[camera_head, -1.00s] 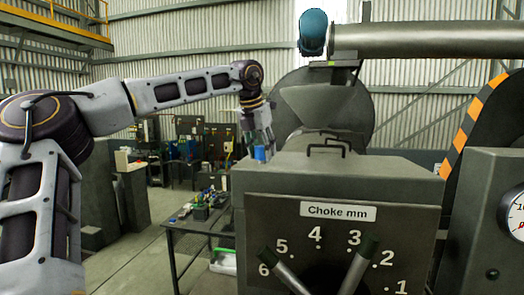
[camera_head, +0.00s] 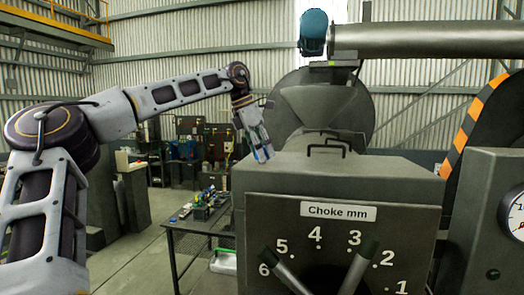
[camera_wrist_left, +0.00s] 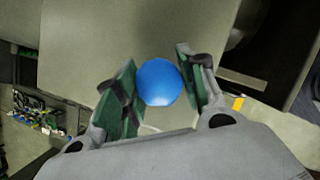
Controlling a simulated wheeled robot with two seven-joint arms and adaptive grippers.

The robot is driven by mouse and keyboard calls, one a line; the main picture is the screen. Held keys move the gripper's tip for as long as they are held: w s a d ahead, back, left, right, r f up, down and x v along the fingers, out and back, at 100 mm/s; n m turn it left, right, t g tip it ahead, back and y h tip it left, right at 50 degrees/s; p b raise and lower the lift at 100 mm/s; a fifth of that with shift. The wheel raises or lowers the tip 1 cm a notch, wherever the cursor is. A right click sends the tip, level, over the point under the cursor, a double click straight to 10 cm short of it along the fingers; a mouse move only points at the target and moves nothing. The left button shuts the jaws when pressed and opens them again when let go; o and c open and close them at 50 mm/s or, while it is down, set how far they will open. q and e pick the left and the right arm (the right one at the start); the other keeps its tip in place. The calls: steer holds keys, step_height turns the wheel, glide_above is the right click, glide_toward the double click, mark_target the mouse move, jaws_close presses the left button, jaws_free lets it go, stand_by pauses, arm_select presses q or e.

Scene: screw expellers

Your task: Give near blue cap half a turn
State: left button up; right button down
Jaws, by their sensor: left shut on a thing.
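The near blue cap (camera_wrist_left: 160,82) is round and smooth and sits between the green-padded fingers of my left gripper (camera_wrist_left: 154,90) in the left wrist view. In the head view, my left gripper (camera_head: 262,152) points down at the left edge of the grey machine's top. It is shut on the cap, which its fingers mostly hide there; only a bit of blue shows. What lies under the cap is hidden. My right gripper is not in view.
The grey machine housing (camera_head: 340,180) carries a "Choke mm" dial with two levers and black handles (camera_head: 326,147) on top. A hopper and a large pipe (camera_head: 430,40) stand behind. A workbench (camera_head: 180,222) with small parts is at the left.

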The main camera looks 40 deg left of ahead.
arm_select(q)
steer(key=shift+m, duration=0.5)
steer(key=o, duration=1)
steer(key=v, duration=1.2)
steer(key=shift+a+h, duration=0.3)
steer(key=shift+w+f, duration=0.1)
